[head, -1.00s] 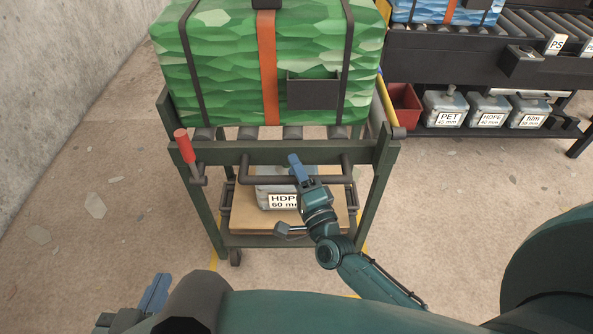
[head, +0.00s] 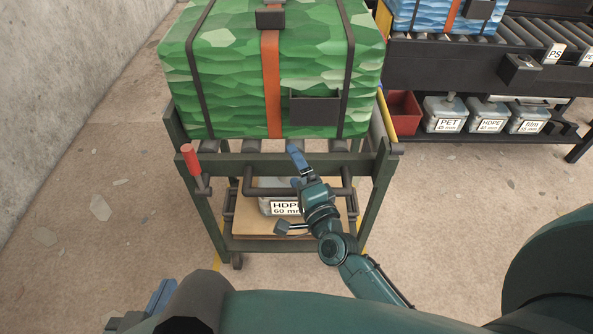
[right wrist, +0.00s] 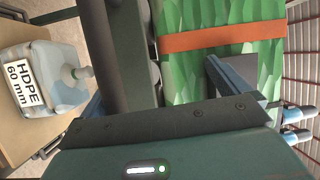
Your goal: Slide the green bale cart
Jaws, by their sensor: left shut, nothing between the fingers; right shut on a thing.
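The green bale cart (head: 217,217) is a dark green wheeled frame in front of me in the head view. It bears a large green bale (head: 225,85) with dark straps and an orange band. A dark handle bar (head: 260,195) crosses its near side. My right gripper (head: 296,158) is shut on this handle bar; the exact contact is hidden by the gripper. In the right wrist view the bale (right wrist: 190,80) and orange band (right wrist: 220,38) are close by. My left gripper (head: 158,298) is shut and empty at the lower left, away from the cart and partly hidden by my arm.
A red-handled lever (head: 191,160) stands at the cart's left front corner. An HDPE container (head: 268,190) sits on the cart's lower shelf. A black roller conveyor (head: 430,65) and red bin (head: 402,112) are close at right. A concrete wall (head: 75,70) runs along the left, with clear floor before it.

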